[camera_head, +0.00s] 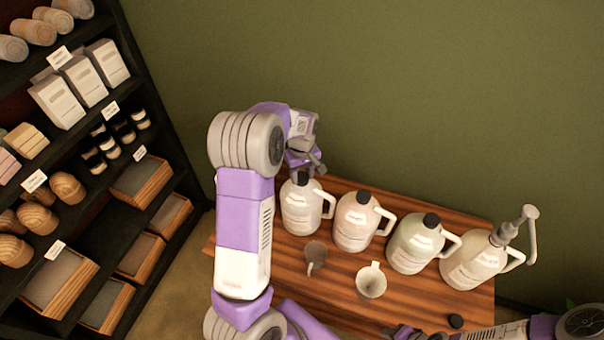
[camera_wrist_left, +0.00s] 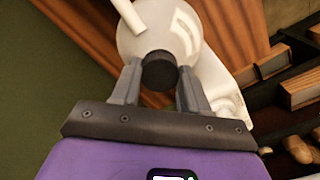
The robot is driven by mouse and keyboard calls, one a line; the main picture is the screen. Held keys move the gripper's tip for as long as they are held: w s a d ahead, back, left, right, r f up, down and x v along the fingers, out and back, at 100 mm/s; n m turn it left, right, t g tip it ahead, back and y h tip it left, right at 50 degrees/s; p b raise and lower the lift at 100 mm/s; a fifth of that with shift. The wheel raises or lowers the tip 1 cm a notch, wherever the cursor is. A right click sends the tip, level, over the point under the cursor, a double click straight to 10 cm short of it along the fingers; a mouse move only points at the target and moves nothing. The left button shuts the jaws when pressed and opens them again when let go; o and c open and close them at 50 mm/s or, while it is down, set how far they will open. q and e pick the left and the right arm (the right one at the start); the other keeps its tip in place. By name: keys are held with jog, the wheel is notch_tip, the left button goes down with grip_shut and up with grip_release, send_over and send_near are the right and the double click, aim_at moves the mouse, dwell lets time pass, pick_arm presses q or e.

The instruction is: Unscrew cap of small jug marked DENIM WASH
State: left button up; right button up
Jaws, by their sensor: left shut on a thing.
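Several white jugs with handles stand in a row on the wooden table. The leftmost jug (camera_head: 300,210) has a black cap; its label is too small to read, so I cannot tell whether it says DENIM WASH. My left gripper (camera_head: 304,172) reaches down over this jug from above. In the left wrist view its two fingers are on either side of the black cap (camera_wrist_left: 160,70), shut on it, with the white jug body (camera_wrist_left: 160,30) below. My right gripper (camera_head: 405,332) is partly in view at the bottom edge; its jaw state is unclear.
Two more capped jugs, the second (camera_head: 358,222) and third (camera_head: 417,245), stand to the right. The rightmost jug (camera_head: 470,265) carries a pump (camera_head: 504,233). A grey scoop (camera_head: 315,257), a pale funnel-like cup (camera_head: 371,282) and a loose black cap (camera_head: 456,321) lie in front. Shelves (camera_head: 90,225) stand left.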

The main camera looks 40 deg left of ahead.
pick_arm(q)
jog(key=shift+r+n+p, duration=0.1)
jog(key=shift+n+p, duration=0.35)
jog(key=shift+n, duration=0.75)
jog(key=n+p, duration=0.1)
jog(key=n, duration=0.3)
jog(key=shift+n+p, duration=0.3)
jog(key=n+p, duration=0.2)
jog(key=n, duration=0.3)
jog(key=shift+s+n+p, duration=0.1)
jog(key=shift+n+p, duration=0.85)
jog(key=shift+n, duration=0.55)
jog(key=o, duration=1.2)
jog(key=shift+c, duration=0.2)
